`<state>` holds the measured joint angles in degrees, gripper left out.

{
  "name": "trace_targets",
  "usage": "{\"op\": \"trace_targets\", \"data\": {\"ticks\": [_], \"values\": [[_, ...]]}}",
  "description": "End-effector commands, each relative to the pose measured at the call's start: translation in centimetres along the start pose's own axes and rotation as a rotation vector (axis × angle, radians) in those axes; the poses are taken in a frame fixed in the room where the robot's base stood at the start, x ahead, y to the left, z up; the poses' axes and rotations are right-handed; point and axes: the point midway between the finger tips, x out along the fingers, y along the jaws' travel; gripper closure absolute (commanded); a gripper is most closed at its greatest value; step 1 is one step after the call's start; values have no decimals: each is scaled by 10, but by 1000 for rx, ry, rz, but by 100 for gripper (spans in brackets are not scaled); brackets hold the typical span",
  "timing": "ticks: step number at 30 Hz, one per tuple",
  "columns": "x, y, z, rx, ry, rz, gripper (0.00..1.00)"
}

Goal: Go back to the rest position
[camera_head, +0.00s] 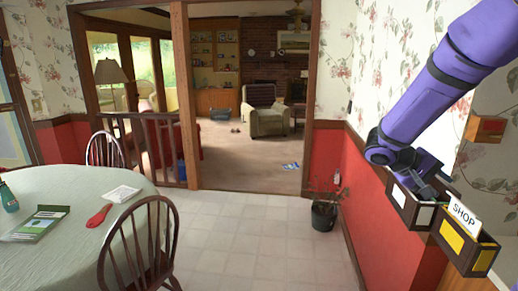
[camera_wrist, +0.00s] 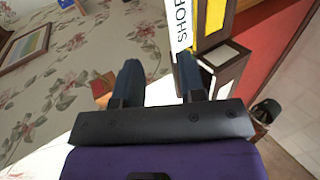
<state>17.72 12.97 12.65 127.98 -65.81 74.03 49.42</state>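My purple arm comes in from the upper right in the head view. My gripper (camera_head: 428,188) is at the wall-mounted boxes on the right. In the wrist view its two dark fingers (camera_wrist: 158,75) stand apart, with nothing visible held between them. In the head view the gripper overlaps the dark box with the white label (camera_head: 424,216); I cannot tell whether it touches. Beside it is a dark box with a yellow label (camera_head: 452,236), with a white "SHOP" card (camera_head: 464,216) standing at it. The card also shows beyond the fingers in the wrist view (camera_wrist: 181,25).
A small wooden box with a red front (camera_head: 489,126) is on the wall above. A potted plant (camera_head: 324,215) stands on the floor by the red lower wall. A round table (camera_head: 75,235) with wooden chairs (camera_head: 140,240) is at the left. The middle floor is clear.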

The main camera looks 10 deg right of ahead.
Motion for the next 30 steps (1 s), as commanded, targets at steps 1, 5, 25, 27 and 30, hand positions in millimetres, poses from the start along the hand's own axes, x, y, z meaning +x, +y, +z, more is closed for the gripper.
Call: {"op": "trace_targets", "data": {"ticks": [1, 5, 25, 27, 30], "values": [[-9, 5, 9, 7, 3, -26, 63], [-31, 15, 39, 10, 1, -125, 63], [-134, 18, 185, 18, 271, -768, 63], [-144, 18, 198, 19, 326, -837, 63], [-156, 16, 214, 23, 404, -926, 63]]}}
